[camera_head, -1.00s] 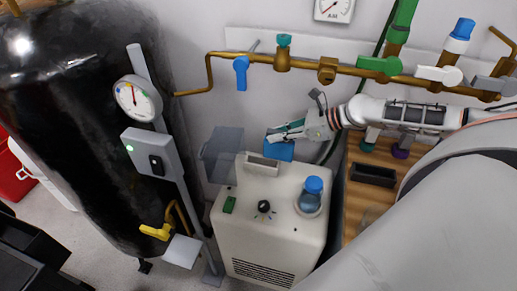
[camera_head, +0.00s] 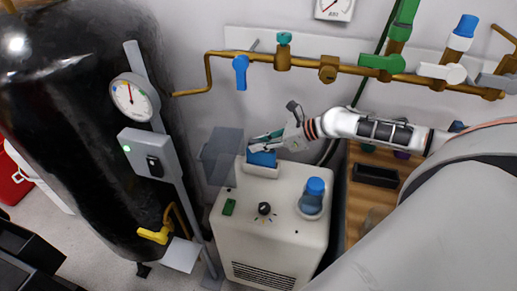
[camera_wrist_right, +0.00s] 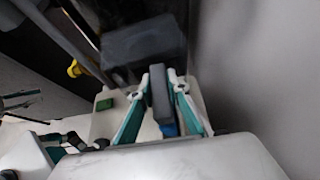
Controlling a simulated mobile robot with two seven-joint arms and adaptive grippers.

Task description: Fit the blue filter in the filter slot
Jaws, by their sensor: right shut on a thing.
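The blue filter (camera_head: 262,158) is a small block held at the filter slot (camera_head: 262,170), a white raised frame on top of the pale machine. My right gripper (camera_head: 266,139) is shut on the filter from above. In the right wrist view, its teal-padded fingers (camera_wrist_right: 164,75) lie on either side of the filter (camera_wrist_right: 161,103), which shows dark grey with some blue low down. I cannot tell whether the filter is inside the slot or just over it. Teal and dark parts at the lower left of that view look like my left gripper (camera_wrist_right: 50,140); its jaws are unclear.
The machine (camera_head: 270,220) carries a green switch (camera_head: 229,207), a black knob (camera_head: 264,208) and a blue-capped bottle (camera_head: 313,197). A translucent dark panel (camera_head: 222,155) stands at the slot's left. A black tank (camera_head: 75,120) stands further left, brass pipes (camera_head: 300,63) run behind.

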